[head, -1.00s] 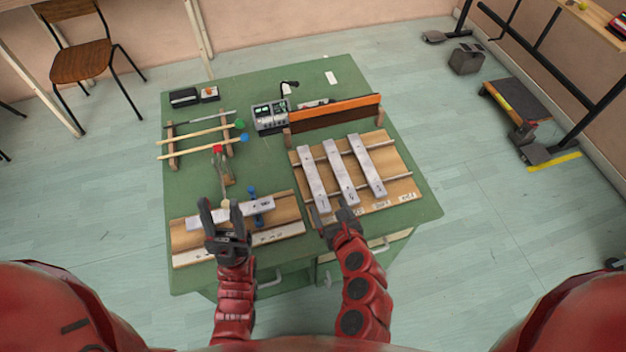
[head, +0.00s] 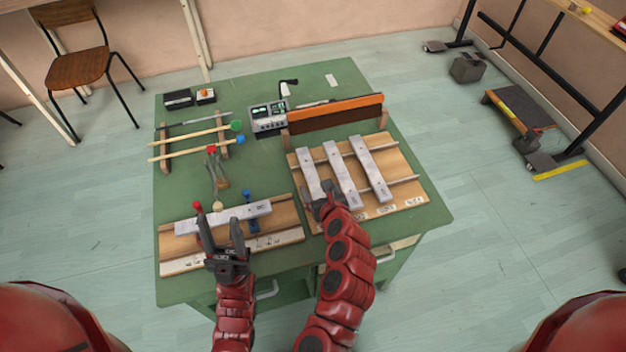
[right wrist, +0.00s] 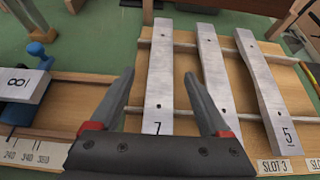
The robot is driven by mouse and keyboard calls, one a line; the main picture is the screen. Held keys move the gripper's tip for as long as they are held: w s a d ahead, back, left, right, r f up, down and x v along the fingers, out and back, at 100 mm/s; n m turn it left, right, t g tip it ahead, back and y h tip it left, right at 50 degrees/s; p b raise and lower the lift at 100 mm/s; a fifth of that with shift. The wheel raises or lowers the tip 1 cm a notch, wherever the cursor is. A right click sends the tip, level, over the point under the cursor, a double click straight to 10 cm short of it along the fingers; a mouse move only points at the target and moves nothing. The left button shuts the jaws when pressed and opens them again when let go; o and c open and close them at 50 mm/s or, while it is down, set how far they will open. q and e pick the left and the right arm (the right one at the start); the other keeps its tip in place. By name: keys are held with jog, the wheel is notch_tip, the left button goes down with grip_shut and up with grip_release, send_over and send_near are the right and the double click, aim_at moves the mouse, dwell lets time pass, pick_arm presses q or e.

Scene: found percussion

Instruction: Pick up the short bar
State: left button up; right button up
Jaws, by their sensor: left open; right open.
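Three grey metal bars lie side by side on the wooden rack (head: 408,186) at right. The left bar, marked 7 (right wrist: 158,75), is between the fingers of my open right gripper (right wrist: 159,76), not clamped; the gripper hides its near end in the head view (head: 308,170). The middle bar (head: 340,172) and the right bar, marked 5 (right wrist: 262,80), lie beside it. Another bar, marked 8 (right wrist: 22,85), lies across the wooden stand (head: 285,218) at left. My left gripper (head: 219,226) is open and empty by that stand. I cannot tell which bar is shortest.
Mallets (head: 190,146) rest on a holder at the back left of the green table (head: 270,178). A grey device (head: 268,117) and an orange-topped wooden piece (head: 340,108) stand behind the rack. A blue knobbed clamp (right wrist: 38,50) is left of my right gripper.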

aim_at(313, 180)
jog(key=shift+x, duration=1.5)
jog(key=shift+d, duration=0.15)
grip_shut()
